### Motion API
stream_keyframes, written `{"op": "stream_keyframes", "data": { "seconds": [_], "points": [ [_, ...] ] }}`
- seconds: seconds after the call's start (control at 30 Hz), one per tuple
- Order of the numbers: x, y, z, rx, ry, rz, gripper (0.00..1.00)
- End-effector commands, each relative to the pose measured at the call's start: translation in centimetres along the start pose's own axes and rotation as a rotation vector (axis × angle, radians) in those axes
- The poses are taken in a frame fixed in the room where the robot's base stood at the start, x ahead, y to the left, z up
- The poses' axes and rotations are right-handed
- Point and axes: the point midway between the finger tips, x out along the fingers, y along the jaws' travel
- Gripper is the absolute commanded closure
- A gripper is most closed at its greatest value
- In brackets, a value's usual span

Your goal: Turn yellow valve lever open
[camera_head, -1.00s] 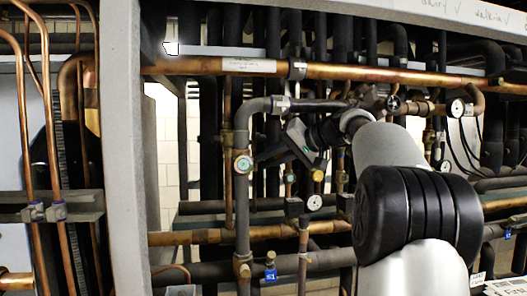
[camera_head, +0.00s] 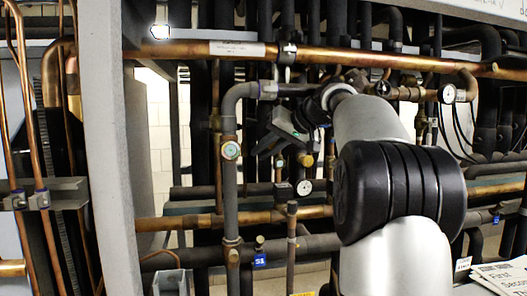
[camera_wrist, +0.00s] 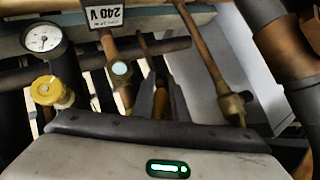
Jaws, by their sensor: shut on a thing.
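In the wrist view, a narrow yellow piece (camera_wrist: 160,102), which looks like the valve lever, shows between the dark fingers of my gripper (camera_wrist: 157,88). My gripper is shut on it. Most of the lever and its valve body are hidden behind the gripper housing. In the head view my gripper (camera_head: 285,128) reaches in among the pipes, and the lever cannot be made out there.
A yellow knob (camera_wrist: 48,90) and a white-faced gauge (camera_wrist: 43,38) are at left in the wrist view. Copper pipes (camera_wrist: 205,50) run close by. In the head view a long copper pipe (camera_head: 370,60) crosses above my arm, and a grey post (camera_head: 110,150) stands at left.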

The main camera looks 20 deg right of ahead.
Motion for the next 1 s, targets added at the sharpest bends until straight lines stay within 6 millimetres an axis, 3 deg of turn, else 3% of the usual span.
{"op": "stream_keyframes", "data": {
  "seconds": [0.07,0.1,0.2,0.43,0.57,0.7,1.0],
  "points": [
    [-0.1,0.0,-0.1,0.0,0.003,0.001,1.0],
    [-0.1,0.0,-0.1,0.0,0.003,0.001,0.8],
    [-0.1,0.0,-0.1,0.001,0.003,0.001,0.68],
    [-0.1,0.0,-0.1,0.001,0.002,0.0,0.68],
    [-1.1,0.1,0.0,0.0,0.004,0.001,0.68],
    [-3.6,0.3,0.2,0.001,0.006,0.005,0.68],
    [-9.5,2.7,3.5,0.003,0.006,0.005,0.68]
  ]
}}
